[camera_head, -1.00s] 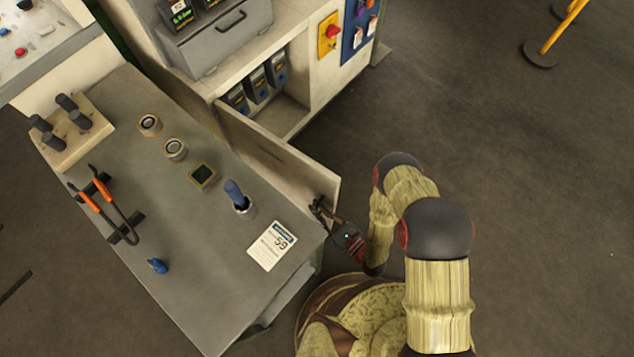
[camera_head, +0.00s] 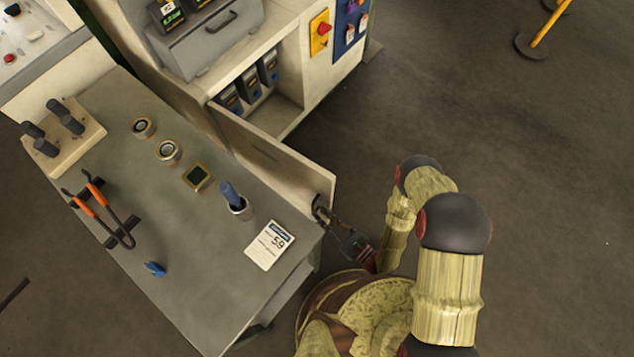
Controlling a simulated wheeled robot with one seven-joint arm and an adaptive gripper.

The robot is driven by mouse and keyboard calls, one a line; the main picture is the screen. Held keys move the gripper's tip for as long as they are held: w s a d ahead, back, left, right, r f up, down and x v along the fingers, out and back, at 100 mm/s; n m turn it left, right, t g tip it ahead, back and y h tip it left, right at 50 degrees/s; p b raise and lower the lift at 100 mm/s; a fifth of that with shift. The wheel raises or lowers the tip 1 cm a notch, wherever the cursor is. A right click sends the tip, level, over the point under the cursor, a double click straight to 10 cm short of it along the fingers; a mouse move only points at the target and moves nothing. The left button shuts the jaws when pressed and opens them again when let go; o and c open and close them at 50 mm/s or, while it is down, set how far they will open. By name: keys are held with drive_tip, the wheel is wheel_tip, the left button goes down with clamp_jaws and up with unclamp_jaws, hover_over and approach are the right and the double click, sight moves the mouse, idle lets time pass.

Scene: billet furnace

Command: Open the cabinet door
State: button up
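The cabinet door (camera_head: 275,155) is a pale panel standing wide open, swung out from the left side of the cabinet (camera_head: 300,50). Its free end is near my arm, and a small dark handle (camera_head: 317,205) shows there. My gripper (camera_head: 328,214) is at that free end, by the handle. The fingertips are small and dark against the handle, so I cannot tell whether they touch it or how far apart they are. The open compartment (camera_head: 288,112) shows several grey and blue devices inside.
A grey workbench (camera_head: 190,270) stands close along the door's left side, with knobs, orange-handled pliers (camera_head: 92,205) and a label card (camera_head: 269,245) on top. Open floor (camera_head: 480,130) lies to the right. A yellow post (camera_head: 545,30) stands at the far right.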

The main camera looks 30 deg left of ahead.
drive_tip(key=shift+v, duration=1.35)
